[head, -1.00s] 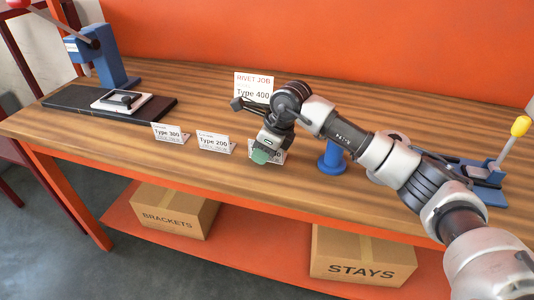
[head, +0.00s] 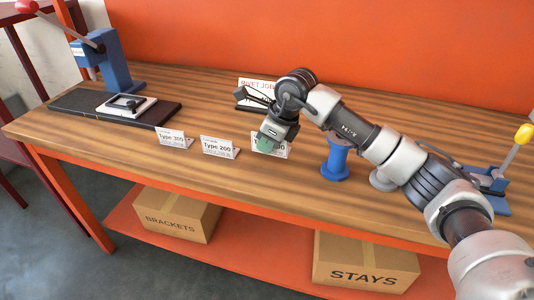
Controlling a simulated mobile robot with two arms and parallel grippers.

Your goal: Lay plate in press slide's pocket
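The blue press (head: 115,63) with a red-knobbed lever stands at the back left of the bench. Its dark slide (head: 70,101) lies along the bench in front of it. A white-rimmed pocket (head: 148,107) sits on the slide, with a dark knobbed piece in it. My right gripper (head: 267,143) points down near the middle, in front of a partly hidden sign card. A green piece shows at its tip. I cannot tell if this is a held plate or the fingertips. No other plate is clear. My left gripper is not in view.
Cards marked Type 300 (head: 171,139) and Type 200 (head: 219,147) stand along the front. A rivet job sign (head: 254,90) stands behind my gripper. A blue post (head: 335,160) and a yellow-knobbed lever device (head: 498,180) are at right. Boxes sit on the lower shelf.

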